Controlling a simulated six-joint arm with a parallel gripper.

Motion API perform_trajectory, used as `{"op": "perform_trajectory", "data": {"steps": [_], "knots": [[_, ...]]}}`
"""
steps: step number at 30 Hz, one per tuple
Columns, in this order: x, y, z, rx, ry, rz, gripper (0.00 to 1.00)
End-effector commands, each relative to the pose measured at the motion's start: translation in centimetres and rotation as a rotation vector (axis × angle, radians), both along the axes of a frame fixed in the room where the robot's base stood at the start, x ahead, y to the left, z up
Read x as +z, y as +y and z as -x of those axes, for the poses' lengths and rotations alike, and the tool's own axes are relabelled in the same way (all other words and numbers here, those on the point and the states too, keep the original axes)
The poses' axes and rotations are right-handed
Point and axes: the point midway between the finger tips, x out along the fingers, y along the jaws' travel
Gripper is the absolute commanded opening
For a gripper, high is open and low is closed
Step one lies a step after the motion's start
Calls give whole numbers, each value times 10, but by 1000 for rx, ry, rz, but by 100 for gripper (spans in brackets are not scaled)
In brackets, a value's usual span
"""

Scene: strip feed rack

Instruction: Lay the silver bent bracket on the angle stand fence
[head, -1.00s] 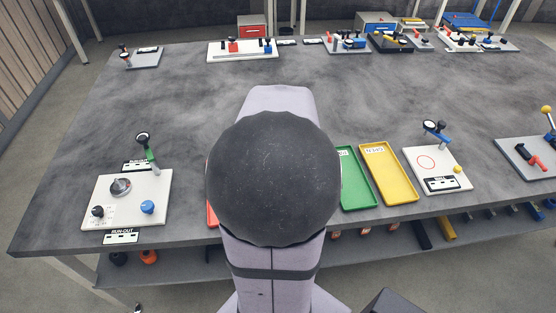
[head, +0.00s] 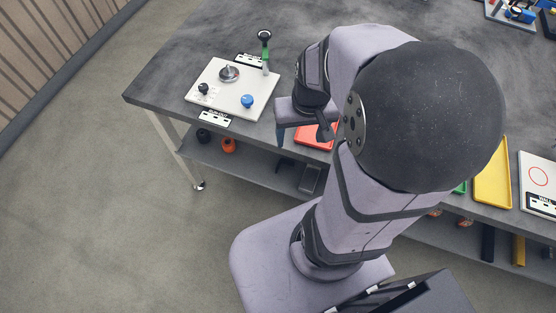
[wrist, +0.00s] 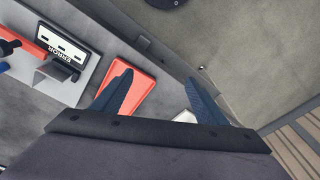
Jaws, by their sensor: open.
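My gripper (wrist: 160,76) is open, with its two blue fingers apart and nothing seen between their tips. In the head view my gripper (head: 301,138) hangs over the table's front edge, beside the red tray (head: 318,139). In the wrist view the red tray (wrist: 132,88) lies beyond the left finger and looks empty where it shows. A grey stand (wrist: 88,82) with a label reading "ERROR" (wrist: 64,46) is at the left. A small grey bent shape (wrist: 52,74) sits by that label; I cannot tell whether it is the silver bracket or the fence. My arm hides this stand in the head view.
The white run-out plate (head: 225,101), with a dial gauge (head: 264,37) and blue knob (head: 247,101), stands left of my gripper. A yellow tray (head: 492,172) and another white plate (head: 538,180) are at the right. A shelf (head: 245,162) runs below the table.

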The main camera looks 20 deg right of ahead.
Motion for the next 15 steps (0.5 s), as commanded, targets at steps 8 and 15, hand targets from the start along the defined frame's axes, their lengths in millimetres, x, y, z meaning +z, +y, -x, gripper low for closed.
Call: {"op": "perform_trajectory", "data": {"steps": [8,15], "knots": [[-16,68,30,224,110,-3,67],[-18,78,38,264,132,1,67]]}}
